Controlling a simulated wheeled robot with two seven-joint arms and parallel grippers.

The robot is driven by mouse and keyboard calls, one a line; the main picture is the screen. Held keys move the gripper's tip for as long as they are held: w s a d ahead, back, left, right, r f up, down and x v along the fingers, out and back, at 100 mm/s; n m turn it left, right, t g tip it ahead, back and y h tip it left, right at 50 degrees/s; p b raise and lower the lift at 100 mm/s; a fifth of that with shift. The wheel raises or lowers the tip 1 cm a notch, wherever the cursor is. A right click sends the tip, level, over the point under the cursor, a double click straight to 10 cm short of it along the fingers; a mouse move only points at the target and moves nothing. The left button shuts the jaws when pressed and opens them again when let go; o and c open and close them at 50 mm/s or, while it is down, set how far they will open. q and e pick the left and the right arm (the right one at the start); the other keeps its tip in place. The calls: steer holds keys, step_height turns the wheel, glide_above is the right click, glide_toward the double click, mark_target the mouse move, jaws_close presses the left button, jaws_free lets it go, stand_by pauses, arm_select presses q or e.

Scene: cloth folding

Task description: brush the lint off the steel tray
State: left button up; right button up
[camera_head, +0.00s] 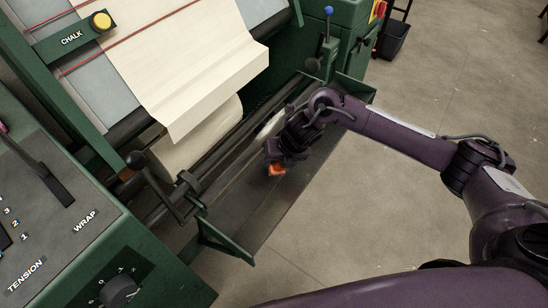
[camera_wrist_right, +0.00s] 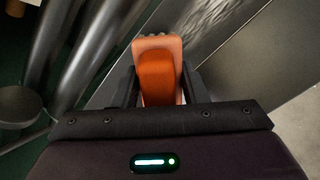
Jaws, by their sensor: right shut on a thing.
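My right gripper (camera_head: 280,160) is shut on an orange brush (camera_head: 276,170) and holds it low over the steel tray (camera_head: 243,213). In the right wrist view the brush (camera_wrist_right: 157,75) sits between the two fingers, its paler edge pointing away from me. I cannot tell whether it touches the tray. Whitish lint (camera_head: 269,124) shows beside the gripper at the tray's far part. In the wrist view, pale streaks of lint (camera_wrist_right: 215,25) lie on the tray to the right of the brush. The gripper and wrist hide part of the tray. My left gripper is not in view.
Dark rollers (camera_head: 225,137) run along the tray's left side, under cream cloth (camera_head: 190,70). A crank handle (camera_head: 155,185) stands at the near left, beside a green control cabinet (camera_head: 75,215). Open floor (camera_head: 340,215) lies to the right.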

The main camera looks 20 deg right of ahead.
steer(key=shift+d+p+v, duration=0.2)
steer(key=shift+p+v, duration=0.6)
steer(key=shift+v, duration=0.65)
steer(key=p+v, duration=0.2)
steer(key=v, duration=0.1)
steer(key=shift+p, duration=0.35)
steer(key=shift+w, duration=0.1)
steer(key=shift+a, duration=0.1)
